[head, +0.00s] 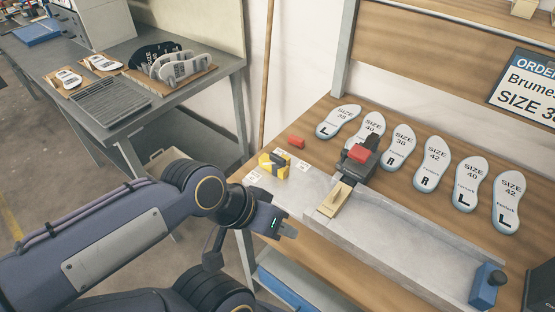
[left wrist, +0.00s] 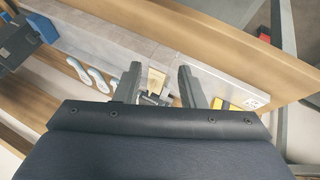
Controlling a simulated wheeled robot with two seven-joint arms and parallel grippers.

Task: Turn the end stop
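A blue block with a dark knob (head: 486,286), which looks like the end stop, sits at the far right end of the grey metal rail (head: 410,240). In the left wrist view a blue block (left wrist: 20,42) shows at the upper left. My left gripper (head: 287,230) is in front of the bench's left part, well left of the blue block and not touching it. In the left wrist view its fingers (left wrist: 161,85) are apart with nothing held between them; a wooden block (left wrist: 155,78) shows beyond them.
A black clamp with a red top (head: 360,155) and the tan wooden block (head: 336,199) stand at the rail. A yellow-black piece (head: 273,167) and a red piece (head: 296,142) lie to the left. Several insoles (head: 431,168) line the back. A grey side table (head: 105,103) stands left.

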